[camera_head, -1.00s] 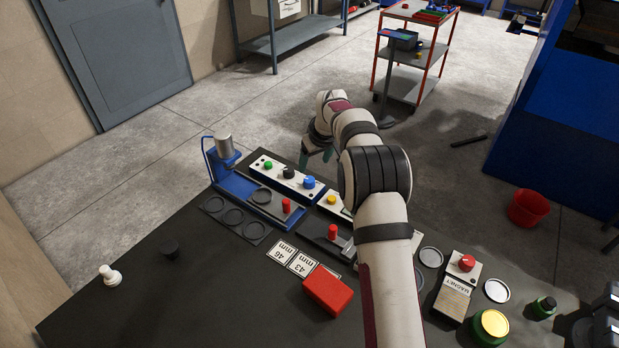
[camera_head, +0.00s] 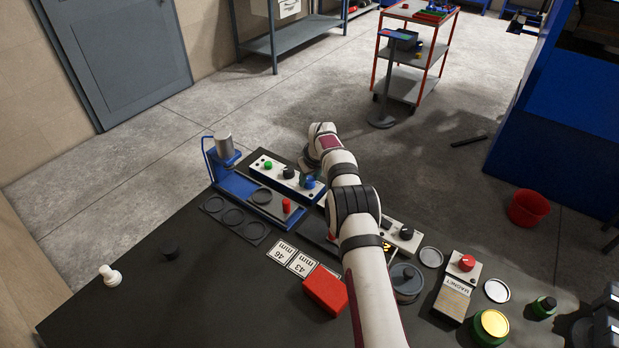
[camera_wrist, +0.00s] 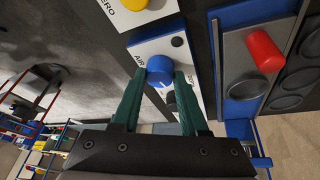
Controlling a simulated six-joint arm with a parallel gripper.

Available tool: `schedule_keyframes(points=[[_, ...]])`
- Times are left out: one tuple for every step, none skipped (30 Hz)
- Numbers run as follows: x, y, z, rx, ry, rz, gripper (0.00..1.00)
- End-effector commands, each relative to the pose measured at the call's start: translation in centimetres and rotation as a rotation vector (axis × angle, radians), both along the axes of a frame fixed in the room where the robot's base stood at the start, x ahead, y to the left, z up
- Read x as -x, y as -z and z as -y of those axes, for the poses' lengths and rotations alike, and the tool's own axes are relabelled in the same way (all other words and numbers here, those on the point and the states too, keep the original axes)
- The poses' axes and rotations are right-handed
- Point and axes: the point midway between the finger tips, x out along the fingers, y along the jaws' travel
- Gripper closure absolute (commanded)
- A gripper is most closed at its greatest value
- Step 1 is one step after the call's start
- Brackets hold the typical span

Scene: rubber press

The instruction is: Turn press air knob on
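The blue air knob (camera_head: 309,181) sits on the right end of the press's white control panel (camera_head: 262,159). It shows large in the wrist view (camera_wrist: 159,70), beside the letters "AIR". A white mark is visible on the knob. My gripper (camera_wrist: 158,80) has its two green fingers apart, one on each side of the blue knob. The fingertips are at or very near the knob's sides; whether they touch it I cannot tell. In the head view my gripper (camera_head: 308,172) is mostly hidden by my wrist, right over the knob.
On the same panel are a black knob (camera_head: 288,172) and a green button (camera_head: 267,165). The blue press (camera_head: 228,160) with a red-handled slide (camera_head: 286,205) stands close by. A neighbouring panel carries a yellow button (camera_wrist: 133,4). A red box (camera_head: 326,290) lies nearer.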

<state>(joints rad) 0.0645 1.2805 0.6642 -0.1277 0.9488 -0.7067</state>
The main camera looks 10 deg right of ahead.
Motion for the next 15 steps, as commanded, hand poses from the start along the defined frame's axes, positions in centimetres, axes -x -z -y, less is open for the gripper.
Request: schedule_keyframes(points=[[0.00,-0.01,0.00,0.000,0.000,0.000,0.74],[0.00,-0.01,0.00,0.000,0.000,0.000,0.79],[0.00,-0.01,0.00,0.000,0.000,0.000,0.86],[0.00,-0.01,0.00,0.000,0.000,0.000,0.92],[0.01,-0.02,0.00,0.000,0.000,0.000,0.97],[0.01,-0.02,0.00,0.000,0.000,0.000,1.00],[0.01,-0.02,0.00,0.000,0.000,0.000,1.00],[0.01,-0.02,0.00,0.000,0.000,0.000,1.00],[0.01,-0.02,0.00,0.000,0.000,0.000,1.00],[0.01,-0.02,0.00,0.000,0.001,0.000,1.00],[0.01,-0.02,-0.01,0.000,0.003,0.000,1.00],[0.01,-0.02,-0.02,0.000,0.008,0.000,1.00],[0.00,-0.03,-0.03,0.000,0.014,0.000,1.00],[0.00,-0.04,-0.05,-0.001,0.020,0.000,1.00],[-0.01,-0.04,-0.07,0.000,0.031,0.000,1.00]])
